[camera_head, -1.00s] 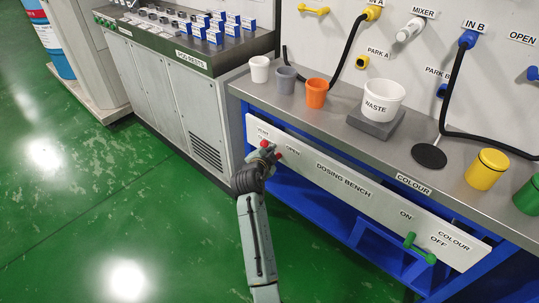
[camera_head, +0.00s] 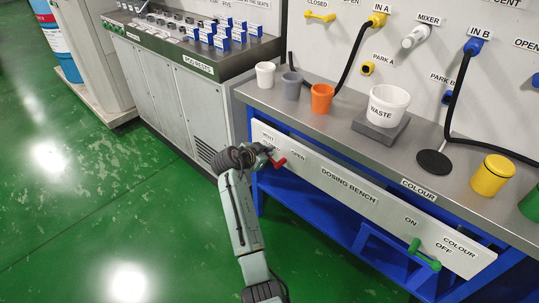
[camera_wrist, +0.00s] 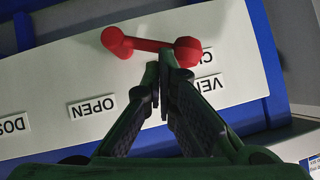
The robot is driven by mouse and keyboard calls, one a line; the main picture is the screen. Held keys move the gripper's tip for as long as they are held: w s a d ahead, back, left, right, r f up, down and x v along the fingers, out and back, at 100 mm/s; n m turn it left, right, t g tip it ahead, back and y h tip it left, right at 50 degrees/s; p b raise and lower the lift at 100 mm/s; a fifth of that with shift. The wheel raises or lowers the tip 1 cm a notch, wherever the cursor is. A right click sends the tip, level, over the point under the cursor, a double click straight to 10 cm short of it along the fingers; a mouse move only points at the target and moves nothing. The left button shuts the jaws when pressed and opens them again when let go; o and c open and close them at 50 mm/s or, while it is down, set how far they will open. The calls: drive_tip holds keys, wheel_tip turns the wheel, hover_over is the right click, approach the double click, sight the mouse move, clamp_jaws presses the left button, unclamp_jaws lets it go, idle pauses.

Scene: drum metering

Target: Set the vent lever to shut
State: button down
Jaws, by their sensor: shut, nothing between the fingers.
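The red vent lever (camera_head: 279,163) is on the left end of the dosing bench's front panel, close to the OPEN label (camera_head: 298,155). In the wrist view the red lever (camera_wrist: 150,44) lies nearly across the picture. Its right-hand end lies by the partly covered label beginning "CL" (camera_wrist: 210,56); its left-hand end points away from that label. My gripper (camera_wrist: 164,62) is shut and empty, its fingertips close to the lever's right-hand end. I cannot tell whether they touch it. In the head view my gripper (camera_head: 266,154) hides part of the lever.
The panel also carries a green colour lever (camera_head: 424,255) at its right end. Cups and a white waste bucket (camera_head: 387,105) stand on the bench top above. A grey cabinet (camera_head: 185,100) stands to the left. The green floor (camera_head: 110,210) in front is clear.

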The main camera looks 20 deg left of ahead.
drive_tip(key=shift+w+a+f+n+h+b, duration=0.2)
drive_tip(key=shift+a+f+n+h+b, duration=0.3)
drive_tip(key=shift+b, duration=0.15)
drive_tip(key=shift+a, duration=0.1)
drive_tip(key=shift+a+r, duration=0.1)
drive_tip(key=shift+a, duration=0.05)
idle(0.6)
drive_tip(key=shift+w, duration=0.1)
